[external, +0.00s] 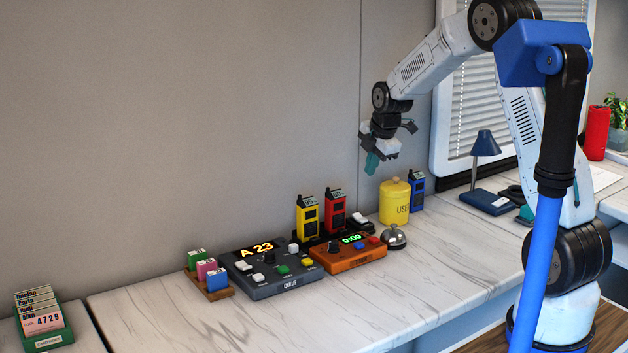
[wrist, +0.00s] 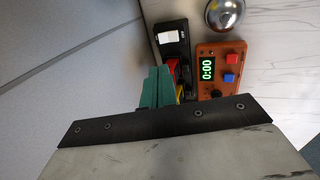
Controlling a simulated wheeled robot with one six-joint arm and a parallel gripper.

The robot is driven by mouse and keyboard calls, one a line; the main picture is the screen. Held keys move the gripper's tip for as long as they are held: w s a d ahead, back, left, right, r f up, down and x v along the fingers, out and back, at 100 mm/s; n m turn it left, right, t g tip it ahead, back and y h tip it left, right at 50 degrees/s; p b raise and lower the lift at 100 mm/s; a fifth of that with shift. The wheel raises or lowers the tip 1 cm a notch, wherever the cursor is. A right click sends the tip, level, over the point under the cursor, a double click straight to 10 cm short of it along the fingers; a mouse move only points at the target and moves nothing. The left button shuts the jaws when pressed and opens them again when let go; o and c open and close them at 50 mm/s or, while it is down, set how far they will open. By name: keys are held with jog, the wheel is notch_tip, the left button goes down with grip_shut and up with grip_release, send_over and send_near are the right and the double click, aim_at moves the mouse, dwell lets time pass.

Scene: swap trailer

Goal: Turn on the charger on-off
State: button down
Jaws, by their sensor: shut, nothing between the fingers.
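The charger (wrist: 173,52) is a black strip-shaped base. In the external view its white on-off switch (external: 360,220) is at its right end, and the switch also shows in the wrist view (wrist: 168,37). I cannot tell which way the switch is tipped. A yellow radio (external: 307,216) and a red radio (external: 335,209) stand in the charger; my fingers partly hide them in the wrist view. My gripper (external: 371,163) has teal fingertips, is shut and empty, and hangs in the air above the switch end, pointing down. Its fingertips show in the wrist view (wrist: 157,88).
An orange timer (external: 348,255) reading 0:00 and a silver bell (external: 393,238) stand in front of the charger. A yellow canister (external: 395,202) and a blue radio (external: 417,190) are to its right. A dark queue console (external: 271,285) is left. The counter's front is clear.

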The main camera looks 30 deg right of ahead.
aim_at(358, 216)
jog(key=x, duration=1.4)
jog(key=shift+w+f+g, duration=0.15)
jog(key=shift+f+g, duration=0.1)
jog(key=shift+g, duration=0.05)
dwell(0.4)
jog(key=shift+s+r, duration=0.15)
jog(key=shift+s, duration=0.65)
jog(key=shift+r, duration=0.1)
